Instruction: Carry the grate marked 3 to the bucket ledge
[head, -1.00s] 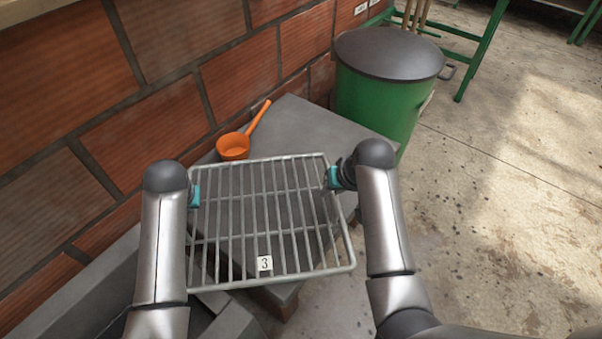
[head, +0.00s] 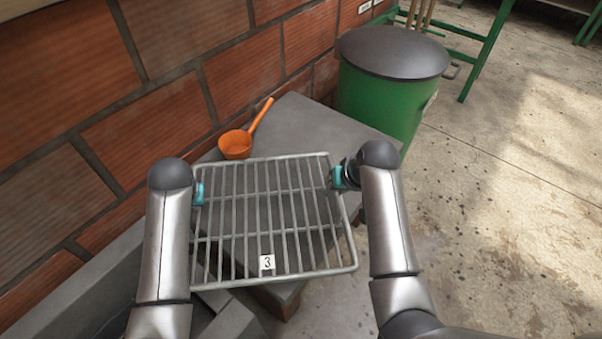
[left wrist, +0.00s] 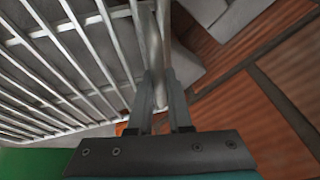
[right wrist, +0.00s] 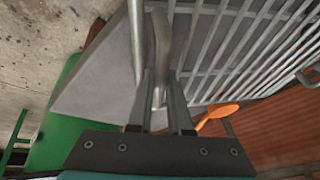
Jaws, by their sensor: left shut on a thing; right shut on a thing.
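The wire grate (head: 270,222) with the label 3 (head: 267,262) is held up between my two arms, over the grey ledge (head: 310,125). My left gripper (head: 199,194) is shut on its left side bar. My right gripper (head: 338,177) is shut on its right side bar. The left wrist view shows the left fingers (left wrist: 160,95) closed about the grate's bar. The right wrist view shows the right fingers (right wrist: 162,95) closed about the opposite bar. I cannot tell whether the grate touches the ledge beneath.
An orange scoop (head: 235,145) lies on the ledge beyond the grate, near the brick wall (head: 150,90). A green bucket with a dark lid (head: 393,52) stands past the ledge. A grey trough (head: 85,275) is at lower left. The concrete floor (head: 500,200) at right is clear.

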